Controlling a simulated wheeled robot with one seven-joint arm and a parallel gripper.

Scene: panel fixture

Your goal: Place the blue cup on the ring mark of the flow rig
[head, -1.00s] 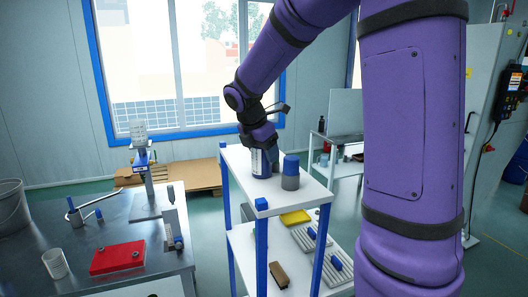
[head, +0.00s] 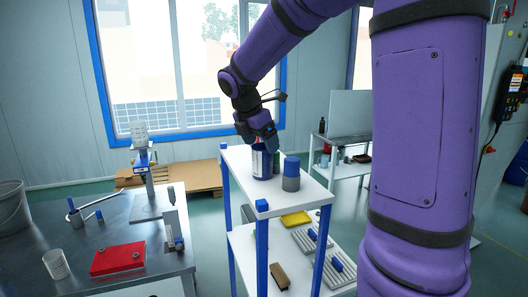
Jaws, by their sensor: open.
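My gripper (head: 262,143) is open over the top shelf of a white rack with blue posts. It is just above and beside a dark blue container with a white label (head: 261,165); I cannot tell if they touch. A blue-topped grey cup-like container (head: 291,175) stands upright to its right, apart from the gripper. I cannot tell which of these is the blue cup. On the metal table at left, a stand (head: 148,180) holding a clear vessel (head: 140,136) may be the flow rig. I cannot make out a ring mark.
The metal table (head: 190,255) holds a red box (head: 117,257) and a clear cup (head: 56,264). The shelf's right front is bare.

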